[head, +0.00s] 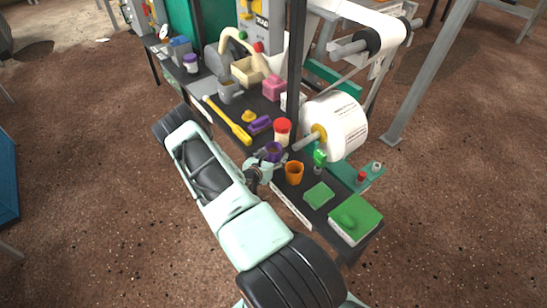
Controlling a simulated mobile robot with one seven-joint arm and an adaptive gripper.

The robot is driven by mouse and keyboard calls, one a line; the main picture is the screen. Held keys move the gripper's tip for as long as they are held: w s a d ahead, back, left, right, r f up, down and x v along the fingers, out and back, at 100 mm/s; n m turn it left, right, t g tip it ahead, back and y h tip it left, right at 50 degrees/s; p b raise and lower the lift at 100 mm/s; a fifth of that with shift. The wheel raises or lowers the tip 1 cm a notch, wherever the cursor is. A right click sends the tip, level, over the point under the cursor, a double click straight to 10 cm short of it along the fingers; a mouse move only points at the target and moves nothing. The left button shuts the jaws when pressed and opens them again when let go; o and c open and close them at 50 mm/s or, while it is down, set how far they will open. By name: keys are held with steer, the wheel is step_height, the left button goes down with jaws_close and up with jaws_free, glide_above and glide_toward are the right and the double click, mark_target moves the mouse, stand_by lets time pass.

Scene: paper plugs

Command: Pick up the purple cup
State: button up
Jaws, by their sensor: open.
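The purple cup (273,148) stands upright on the dark bench top, with its open mouth facing up. My gripper (270,158) is open right at the near side of the cup. One finger shows at the cup's left and the other at its lower right. The cup's lower part is partly hidden by the gripper. I cannot tell whether the fingers touch it.
An orange cup (294,172) stands close on the right. A red-lidded jar (282,131) is just behind, and a purple object (260,124) lies behind left. A white paper roll (336,126) is at the right. A yellow-handled tool (228,121) lies left.

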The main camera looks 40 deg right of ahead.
steer(key=shift+w+d+f, duration=0.1)
steer(key=shift+d, duration=0.2)
steer(key=shift+c, duration=0.5)
steer(key=c, duration=1.2)
steer(key=shift+o, duration=0.2)
